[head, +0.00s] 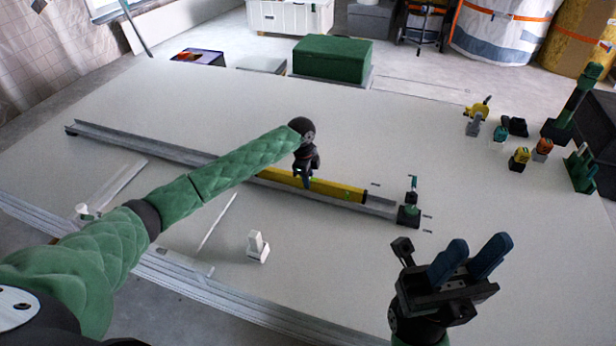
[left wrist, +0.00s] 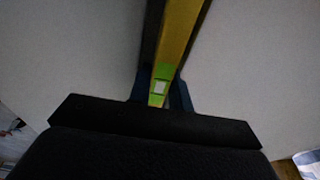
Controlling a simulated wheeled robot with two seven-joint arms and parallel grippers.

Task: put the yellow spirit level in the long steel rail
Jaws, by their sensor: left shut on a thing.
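The yellow spirit level (head: 335,189) lies lengthwise along the long steel rail (head: 190,155), toward its right end. Whether it rests on the rail floor or is held just above it, I cannot tell. My left gripper (head: 306,180) is shut on the level near its middle. In the left wrist view the level (left wrist: 181,40) runs between the two fingers (left wrist: 161,95), with a green-framed vial at the grip. My arm hides part of the rail. My right gripper (head: 468,260) is open and empty at the lower right, its blue fingers apart.
A dark clamp (head: 409,213) stands at the rail's right end. A white block (head: 257,246) and thin strips lie in front of the rail. Several small tools (head: 520,158) stand at the right. A green box (head: 332,58) is at the back.

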